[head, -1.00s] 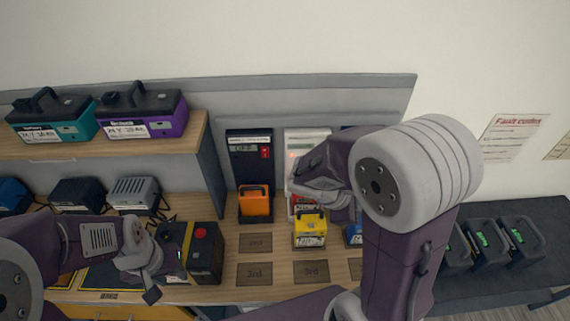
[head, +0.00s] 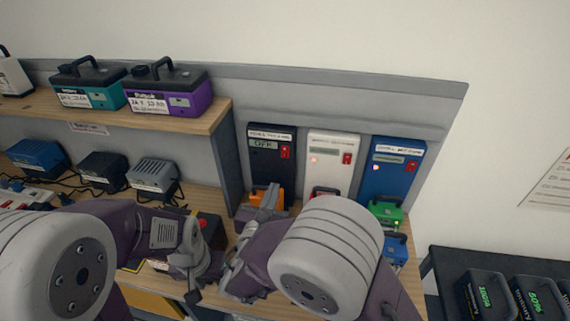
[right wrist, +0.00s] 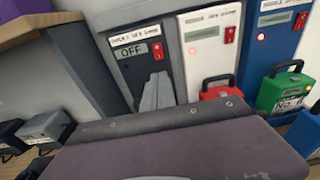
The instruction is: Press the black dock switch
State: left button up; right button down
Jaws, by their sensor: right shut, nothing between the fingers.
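The black dock (head: 272,165) stands against the back panel, leftmost of three docks. Its small red switch (head: 285,153) is at the upper right of its face, beside a display reading OFF; the switch also shows in the right wrist view (right wrist: 157,51). An orange battery (head: 279,199) sits at the foot of the black dock, partly hidden by my right gripper. My right gripper (head: 270,190) is shut and empty, in front of the dock's lower part; its tips (right wrist: 157,82) appear below the switch. My left gripper (head: 192,278) hangs low over the bench; its jaw opening is unclear.
A white dock (head: 332,160) and a blue dock (head: 391,175) stand to the right, with a green battery (head: 385,212) at the blue one. A shelf (head: 190,122) with teal and purple cases ends just left of the black dock.

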aim_at(285, 156)
jog(key=p+x, duration=0.2)
jog(key=x, duration=1.2)
jog(key=shift+a, duration=0.1)
